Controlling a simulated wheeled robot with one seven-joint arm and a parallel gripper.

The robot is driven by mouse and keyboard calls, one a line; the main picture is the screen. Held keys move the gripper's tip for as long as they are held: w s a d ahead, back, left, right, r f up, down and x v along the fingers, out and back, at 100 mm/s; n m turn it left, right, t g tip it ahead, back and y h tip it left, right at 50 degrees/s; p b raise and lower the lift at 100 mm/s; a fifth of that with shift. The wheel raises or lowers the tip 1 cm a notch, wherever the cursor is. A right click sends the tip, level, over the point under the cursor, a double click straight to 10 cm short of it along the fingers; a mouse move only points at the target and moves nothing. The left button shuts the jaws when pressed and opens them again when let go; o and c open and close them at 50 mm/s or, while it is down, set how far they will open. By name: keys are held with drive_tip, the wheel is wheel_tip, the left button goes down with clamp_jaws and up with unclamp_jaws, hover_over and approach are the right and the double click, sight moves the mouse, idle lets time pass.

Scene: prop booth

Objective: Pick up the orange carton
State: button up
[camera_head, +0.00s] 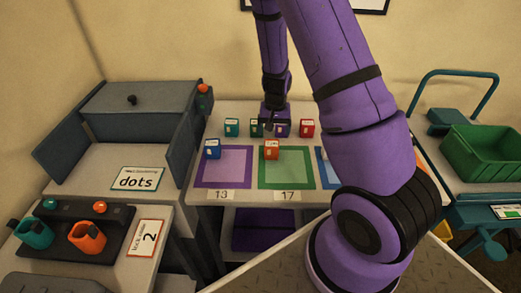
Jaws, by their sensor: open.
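The orange carton (272,150) is a small upright box with a pale label, standing at the back edge of the green-bordered square (287,183) marked 17. My gripper (272,122) is behind it, among the back row of cartons, pointing down. The gripper is open, but its fingertips are small and dark here, and I cannot tell whether anything is between them. The orange carton stands apart from the gripper, in front of it. My purple arm covers the right part of the table.
In the back row are a teal carton (231,127), a green carton (256,128), a purple carton (282,129) and a red carton (307,128). A blue carton (212,149) stands by the purple-bordered square (223,184). A green crate (486,158) is at right.

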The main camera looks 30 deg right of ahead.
sight(272, 146)
drive_tip(key=shift+w+f, duration=0.1)
drive_tip(key=shift+f, duration=0.7)
wheel_tip(272, 146, down, 5)
drive_tip(key=shift+w+r, duration=0.1)
drive_tip(key=shift+w+d+f, duration=0.1)
drive_tip(key=shift+w+f, duration=0.15)
drive_tip(key=shift+f, duration=1.05)
drive_tip(key=shift+w+d+f, duration=0.1)
drive_tip(key=shift+w+f, duration=0.1)
drive_tip(key=shift+f, duration=1.1)
drive_tip(key=c, duration=1.1)
drive_tip(key=shift+o, duration=0.2)
